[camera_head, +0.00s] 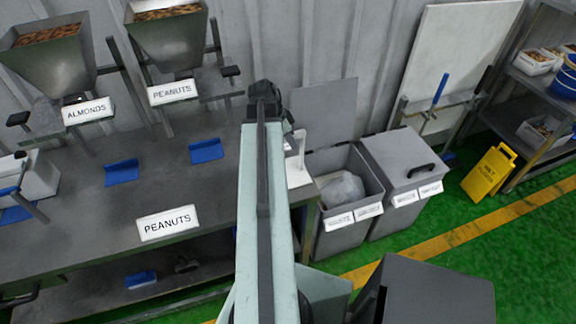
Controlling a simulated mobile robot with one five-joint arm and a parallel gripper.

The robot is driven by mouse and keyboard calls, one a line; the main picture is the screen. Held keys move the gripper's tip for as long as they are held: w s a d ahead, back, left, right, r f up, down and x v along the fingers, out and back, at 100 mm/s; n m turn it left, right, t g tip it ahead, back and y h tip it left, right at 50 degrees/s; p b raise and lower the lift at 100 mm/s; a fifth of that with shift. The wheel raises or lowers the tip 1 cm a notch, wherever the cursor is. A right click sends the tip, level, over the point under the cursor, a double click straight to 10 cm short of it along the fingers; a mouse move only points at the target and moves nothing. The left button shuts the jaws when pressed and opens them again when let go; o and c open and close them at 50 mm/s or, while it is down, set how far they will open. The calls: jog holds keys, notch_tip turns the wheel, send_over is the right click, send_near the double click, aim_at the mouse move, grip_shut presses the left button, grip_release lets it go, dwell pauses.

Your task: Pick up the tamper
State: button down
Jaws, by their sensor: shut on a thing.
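My arm reaches away from me up the middle of the view to a dark joint. The fingers of my gripper are hidden beyond it, so I cannot see what they hold. I cannot pick out the tamper with certainty. A white object with an upright part (298,172) shows just right of my arm at the bench's right end, partly covered by the arm; I cannot tell what it is.
A grey bench (75,212) fills the left, with an almonds hopper (52,72) and a peanuts hopper (168,42) above it. Grey bins (400,165) stand right of my arm. A yellow floor sign (488,172) and a shelf (540,85) stand at right. Green floor is open at lower right.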

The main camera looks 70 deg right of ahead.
dwell(0.3)
notch_tip(320, 180, up, 10)
jog(key=p, duration=1)
jog(key=shift+r, duration=0.15)
jog(key=c, duration=1.9)
grip_release()
jog(key=shift+c, duration=0.2)
grip_shut()
jog(key=shift+s, duration=0.1)
